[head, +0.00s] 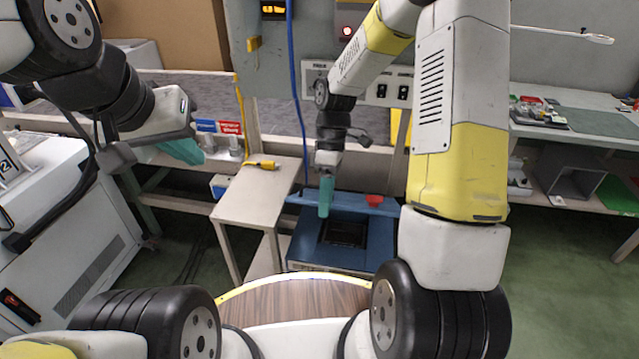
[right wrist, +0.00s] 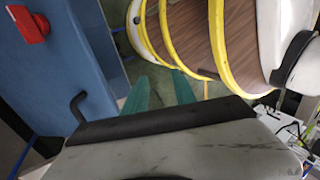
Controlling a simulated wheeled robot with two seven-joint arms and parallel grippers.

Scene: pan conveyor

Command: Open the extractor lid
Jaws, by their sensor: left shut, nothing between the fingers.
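The blue machine (head: 302,246), which I take to be the extractor, stands low at the centre of the head view. A dark square area shows on its top. A red knob (head: 374,201) sits at its back right, and also shows on the blue panel in the right wrist view (right wrist: 28,25). A black bent handle (right wrist: 75,104) projects from that panel. My right gripper (head: 325,196) hangs above the machine's back left part. Its teal fingers are apart and empty in the right wrist view (right wrist: 160,82). My left gripper (head: 183,151) is shut and empty, away at the left.
A small beige table (head: 252,190) stands left of the machine, with a yellow tool (head: 262,164) on it. A wood-patterned round surface with a yellow rim (head: 300,290) lies in front. A workbench (head: 560,135) is at right; a white cabinet (head: 70,235) is at left.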

